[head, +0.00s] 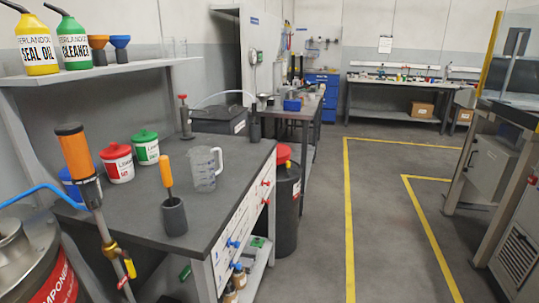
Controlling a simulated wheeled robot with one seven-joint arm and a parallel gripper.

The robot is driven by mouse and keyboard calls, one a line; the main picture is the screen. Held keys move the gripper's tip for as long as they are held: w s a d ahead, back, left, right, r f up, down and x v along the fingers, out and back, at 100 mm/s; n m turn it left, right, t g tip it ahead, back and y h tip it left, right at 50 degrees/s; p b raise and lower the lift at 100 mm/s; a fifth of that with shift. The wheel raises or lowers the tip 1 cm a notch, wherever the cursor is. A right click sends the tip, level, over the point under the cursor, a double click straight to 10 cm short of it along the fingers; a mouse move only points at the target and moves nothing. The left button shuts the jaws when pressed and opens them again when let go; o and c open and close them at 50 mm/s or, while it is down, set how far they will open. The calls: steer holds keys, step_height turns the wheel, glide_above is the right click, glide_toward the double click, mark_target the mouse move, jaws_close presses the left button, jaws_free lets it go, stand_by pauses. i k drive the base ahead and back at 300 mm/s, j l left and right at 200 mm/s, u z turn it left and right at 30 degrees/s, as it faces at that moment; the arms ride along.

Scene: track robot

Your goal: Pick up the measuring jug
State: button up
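The measuring jug (203,170) is a clear, see-through jug with a handle on its right side. It stands upright on the dark grey workbench top (225,213), near the middle of the bench. An orange-handled tool in a dark grey holder (174,216) stands in front of it and to its left. There is a visible gap between the jug and this holder. My gripper is not in view.
White tubs with red (117,163) and green (145,148) lids stand left of the jug. A shelf (105,70) with bottles hangs above. A dark bin with a red lid (284,205) stands beyond the bench. The yellow-lined floor (385,225) to the right is clear.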

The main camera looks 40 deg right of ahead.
mark_target(201, 159)
steer(key=z, duration=0.3)
steer(key=i+l, duration=0.15)
steer(key=l, duration=0.15)
steer(key=i+l, duration=0.15)
steer(key=l, duration=0.15)
steer(key=i+l+u, duration=0.15)
steer(key=l+u, duration=0.15)
steer(key=i+l+u, duration=0.1)
steer(key=l+u, duration=0.45)
steer(key=l, duration=0.2)
steer(key=i+u, duration=0.1)
steer(key=u, duration=0.35)
steer(key=i+l, duration=0.3)
steer(key=l, duration=0.25)
